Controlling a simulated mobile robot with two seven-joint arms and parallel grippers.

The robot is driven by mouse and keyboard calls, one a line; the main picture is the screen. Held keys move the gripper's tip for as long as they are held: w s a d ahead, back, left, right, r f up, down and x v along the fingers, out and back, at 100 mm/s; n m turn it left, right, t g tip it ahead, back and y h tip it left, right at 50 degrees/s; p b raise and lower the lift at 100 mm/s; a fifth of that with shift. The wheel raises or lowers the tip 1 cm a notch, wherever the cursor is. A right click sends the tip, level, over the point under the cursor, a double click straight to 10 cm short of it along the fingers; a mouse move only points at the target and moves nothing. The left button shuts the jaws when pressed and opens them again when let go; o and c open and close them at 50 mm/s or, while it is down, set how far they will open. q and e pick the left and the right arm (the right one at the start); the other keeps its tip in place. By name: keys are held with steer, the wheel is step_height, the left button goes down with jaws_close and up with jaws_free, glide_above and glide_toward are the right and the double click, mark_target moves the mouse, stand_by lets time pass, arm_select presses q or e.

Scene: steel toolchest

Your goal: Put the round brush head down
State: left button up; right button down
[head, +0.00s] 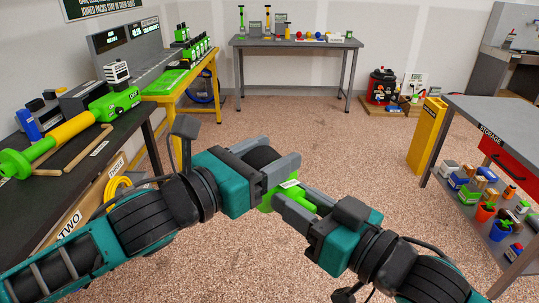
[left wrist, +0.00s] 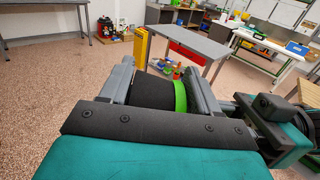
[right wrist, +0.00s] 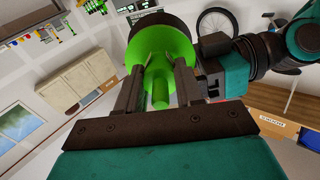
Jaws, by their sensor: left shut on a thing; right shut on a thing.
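The round brush head, a black drum with a green flange and a green stem, is held in the air between my two grippers. In the head view its black part (head: 262,157) is partly hidden by my left gripper (head: 278,172), whose fingers are shut on the drum. The left wrist view shows the black drum (left wrist: 153,92) between both fingers, with the green rim at its right. My right gripper (head: 303,202) is shut on the green stem side. In the right wrist view the green flange (right wrist: 165,48) stands beyond the fingers, with the stem between them.
A dark bench (head: 62,196) at left carries a long green-and-yellow tool (head: 70,130) and several small items. A yellow-framed bench (head: 205,70) stands behind it. A grey table (head: 300,42) is at the back. A storage table (head: 485,115) stands at right. The floor between is clear.

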steer(key=c, duration=0.6)
jaws_free()
steer(key=shift+c, duration=0.2)
